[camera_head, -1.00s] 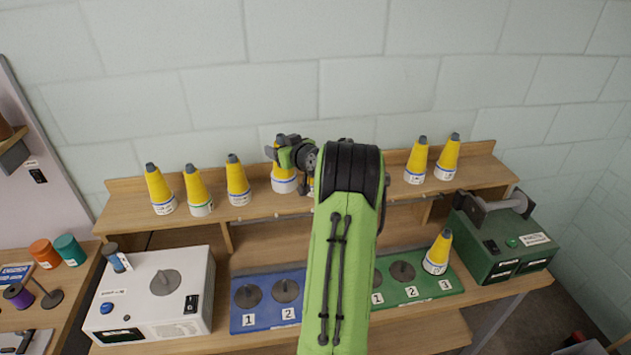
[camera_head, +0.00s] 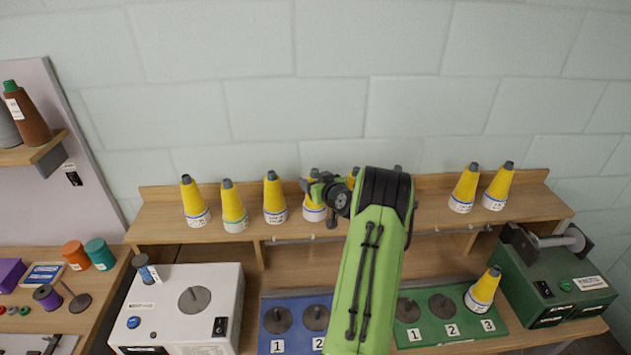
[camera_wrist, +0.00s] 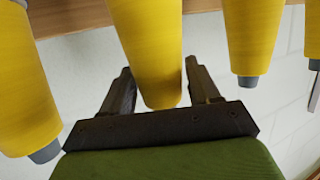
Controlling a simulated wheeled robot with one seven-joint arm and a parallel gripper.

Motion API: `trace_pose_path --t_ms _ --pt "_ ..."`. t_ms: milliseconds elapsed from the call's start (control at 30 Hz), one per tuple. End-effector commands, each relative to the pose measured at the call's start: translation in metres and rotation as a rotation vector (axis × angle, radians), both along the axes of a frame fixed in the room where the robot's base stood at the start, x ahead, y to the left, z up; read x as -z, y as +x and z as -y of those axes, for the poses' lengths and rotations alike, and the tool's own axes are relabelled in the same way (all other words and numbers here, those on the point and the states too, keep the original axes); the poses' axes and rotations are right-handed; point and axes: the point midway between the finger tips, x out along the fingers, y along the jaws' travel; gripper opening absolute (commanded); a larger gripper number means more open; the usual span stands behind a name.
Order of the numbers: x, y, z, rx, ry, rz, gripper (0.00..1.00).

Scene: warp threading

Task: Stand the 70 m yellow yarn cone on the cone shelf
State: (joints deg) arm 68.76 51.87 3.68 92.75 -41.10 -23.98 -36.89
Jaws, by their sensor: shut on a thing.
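My gripper (camera_head: 316,186) is above the back shelf and is shut on the upper part of a yellow yarn cone (camera_head: 313,212) with a white and blue base band. In the wrist view the held cone (camera_wrist: 152,45) is between the two fingers, its tip hidden by the gripper body. The cone is upright, its base about level with the neighbouring cones' bases; contact with the wooden cone shelf (camera_head: 160,219) is not clear. Its label is too small to read.
Several similar cones stand on the shelf, the nearest left neighbour (camera_head: 274,197) close by and two (camera_head: 465,187) at the right. My arm hides the middle. Another cone (camera_head: 483,291) is on the green board (camera_head: 470,340) by number 3. A white machine (camera_head: 180,305) is at lower left.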

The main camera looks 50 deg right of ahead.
Motion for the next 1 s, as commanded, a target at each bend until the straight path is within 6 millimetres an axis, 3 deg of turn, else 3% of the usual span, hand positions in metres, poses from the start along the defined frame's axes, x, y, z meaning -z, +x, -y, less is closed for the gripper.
trace_pose_path --t_ms 167,200,367,700,1000 --pt "0.002 0.0 0.0 0.0 -0.002 0.001 0.0" --pt "0.003 0.0 0.0 -0.001 0.0 0.0 0.62" --pt "0.002 0.0 0.0 -0.001 0.0 0.0 0.87" --pt "-0.002 0.0 0.0 -0.001 0.002 0.0 0.87" --pt "-0.019 -0.065 -0.03 0.005 0.0 -0.001 0.87"
